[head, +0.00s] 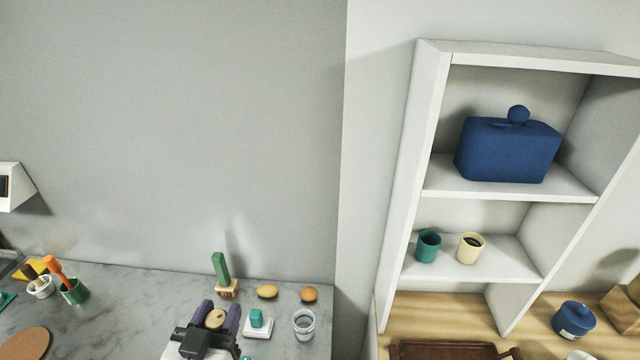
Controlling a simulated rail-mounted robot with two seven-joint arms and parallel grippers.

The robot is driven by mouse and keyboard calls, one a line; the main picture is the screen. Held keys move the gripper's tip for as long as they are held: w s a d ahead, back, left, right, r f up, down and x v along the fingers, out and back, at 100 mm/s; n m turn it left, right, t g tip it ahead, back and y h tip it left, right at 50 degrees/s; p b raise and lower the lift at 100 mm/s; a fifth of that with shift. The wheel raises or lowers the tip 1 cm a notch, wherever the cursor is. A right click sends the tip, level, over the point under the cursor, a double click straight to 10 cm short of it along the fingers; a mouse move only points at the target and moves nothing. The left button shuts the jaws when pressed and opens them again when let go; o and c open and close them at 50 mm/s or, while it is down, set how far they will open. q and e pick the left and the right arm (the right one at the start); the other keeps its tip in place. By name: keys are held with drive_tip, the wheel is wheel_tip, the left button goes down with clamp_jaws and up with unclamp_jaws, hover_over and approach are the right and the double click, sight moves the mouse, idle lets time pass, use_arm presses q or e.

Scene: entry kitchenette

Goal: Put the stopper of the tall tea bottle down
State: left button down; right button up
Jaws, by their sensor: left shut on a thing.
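My left gripper (216,317) is at the bottom of the head view, low over the grey marble counter. Its two purple fingers are shut on a round tan stopper (215,319), seen from above. Whether the stopper touches anything beneath it is hidden by the gripper. I cannot make out the tall tea bottle for certain. My right gripper does not show.
Around the gripper on the marble counter (130,310) are a green upright thing on a wooden base (220,266), a teal block on a white dish (257,319), a glass (303,324), and two egg-like things (267,291). A white shelf (410,170) stands right.

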sight(210, 322)
use_arm(q)
drive_tip(key=a+f, duration=0.1)
drive_tip(key=a+f+n+y, duration=0.1)
drive_tip(key=shift+w+a+f+y, duration=0.2)
drive_tip(key=shift+f+y, duration=0.1)
drive_tip(key=shift+f, duration=0.05)
drive_tip(key=shift+s+d+f, duration=0.1)
drive_tip(key=shift+s+f, duration=0.05)
drive_tip(key=shift+f, duration=0.2)
drive_tip(key=s+d+m+g+h, duration=0.3)
drive_tip(key=d+m+h, duration=0.4)
drive_tip(key=d+h, duration=0.45)
drive_tip(key=w+d+f+m+g+h, duration=0.4)
drive_tip(key=d+f+m+g, duration=0.1)
drive_tip(key=d+f+g, duration=0.1)
drive_tip(key=shift+d+m+g, duration=0.2)
drive_tip(key=shift+m+g, duration=0.1)
drive_tip(key=shift+g, duration=0.1)
drive_tip(key=shift+w+f+h, duration=0.1)
drive_tip(key=shift+w+h, duration=0.05)
drive_tip(key=shift+h, duration=0.1)
